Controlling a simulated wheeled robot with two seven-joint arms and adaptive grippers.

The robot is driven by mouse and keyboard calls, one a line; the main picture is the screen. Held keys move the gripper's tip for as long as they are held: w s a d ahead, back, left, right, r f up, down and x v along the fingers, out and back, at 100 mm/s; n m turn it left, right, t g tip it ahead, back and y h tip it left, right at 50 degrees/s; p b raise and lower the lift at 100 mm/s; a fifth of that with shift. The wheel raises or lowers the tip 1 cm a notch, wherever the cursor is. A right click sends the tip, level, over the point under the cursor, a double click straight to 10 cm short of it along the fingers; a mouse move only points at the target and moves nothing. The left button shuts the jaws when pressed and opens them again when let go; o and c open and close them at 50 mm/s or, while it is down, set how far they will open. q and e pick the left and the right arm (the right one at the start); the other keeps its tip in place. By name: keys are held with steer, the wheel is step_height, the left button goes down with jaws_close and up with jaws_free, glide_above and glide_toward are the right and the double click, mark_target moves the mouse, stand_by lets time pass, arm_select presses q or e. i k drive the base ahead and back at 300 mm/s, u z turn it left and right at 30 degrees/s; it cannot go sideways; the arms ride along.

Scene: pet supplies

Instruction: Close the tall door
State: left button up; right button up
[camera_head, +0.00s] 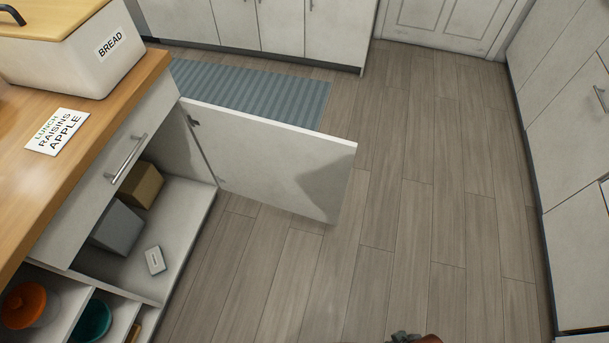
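An open white cabinet door (275,160) stands out over the floor from the counter unit at the left. It is hinged at the cabinet's far side and swung wide, leaving the cabinet interior exposed. A white panelled door (440,22) at the far end of the room appears shut; its upper part is cut off. Tall white cupboard fronts (570,110) on the right look shut. I cannot tell from the picture which one is the tall door.
Inside the open cabinet are a grey box (118,226), a brown box (142,184) and a small white labelled item (154,260). A bread bin (70,50) stands on the wooden counter. A blue striped rug (250,92) lies behind the door. The floor (400,220) is mostly clear.

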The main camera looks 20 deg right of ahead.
mark_target(306, 173)
steer(key=z, duration=1.75)
steer(key=i, duration=3.7)
steer(key=z, duration=6)
